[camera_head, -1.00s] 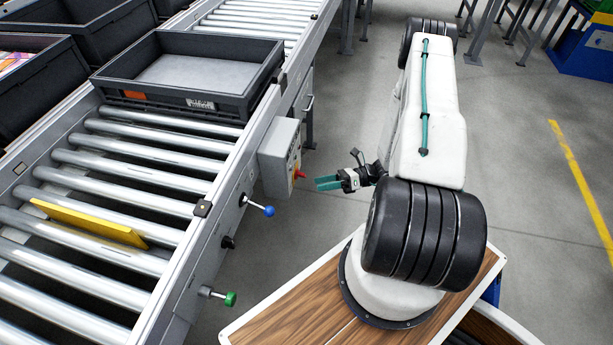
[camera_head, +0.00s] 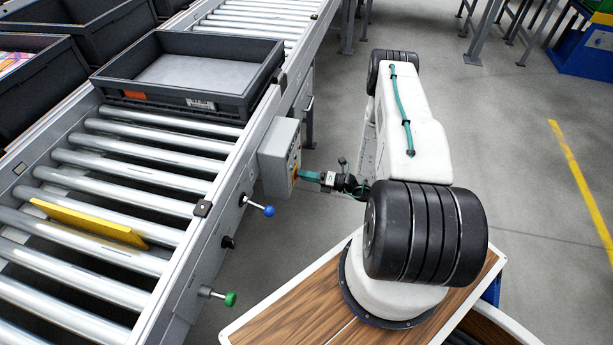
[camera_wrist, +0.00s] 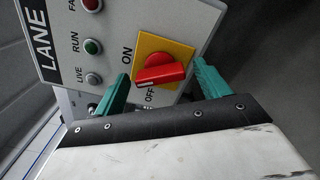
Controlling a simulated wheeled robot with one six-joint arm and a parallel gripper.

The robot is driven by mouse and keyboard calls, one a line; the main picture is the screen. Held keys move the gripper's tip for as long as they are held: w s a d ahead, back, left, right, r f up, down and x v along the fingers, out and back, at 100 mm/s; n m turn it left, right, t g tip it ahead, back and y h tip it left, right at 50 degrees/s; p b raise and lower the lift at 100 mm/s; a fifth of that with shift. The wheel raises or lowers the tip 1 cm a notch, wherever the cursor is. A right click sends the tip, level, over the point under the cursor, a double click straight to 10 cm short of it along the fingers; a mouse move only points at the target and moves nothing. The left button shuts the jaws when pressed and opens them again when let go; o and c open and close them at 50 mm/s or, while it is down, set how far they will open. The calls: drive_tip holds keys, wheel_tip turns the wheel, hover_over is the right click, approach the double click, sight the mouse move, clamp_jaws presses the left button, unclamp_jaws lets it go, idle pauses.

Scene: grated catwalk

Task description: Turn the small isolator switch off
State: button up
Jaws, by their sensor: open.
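The isolator switch (camera_wrist: 162,72) is a red rotary handle on a yellow plate, on the face of a grey control box (camera_head: 279,157) fixed to the conveyor's side. Labels ON and OFF show beside the plate in the wrist view. The handle's pale-marked end lies between the two labels; I cannot tell for certain which position it is set to. My gripper (camera_wrist: 158,88) is open, with one teal finger on each side of the red handle. I cannot tell whether either finger touches it.
Below the box, a blue knob (camera_head: 268,210), a black knob (camera_head: 228,242) and a green knob (camera_head: 230,298) stick out from the conveyor (camera_head: 222,215).

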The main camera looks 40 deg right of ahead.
drive_tip(key=shift+c, duration=0.3)
drive_tip(key=c, duration=0.9)
drive_tip(key=shift+n, duration=0.4)
drive_tip(key=n, duration=1.1)
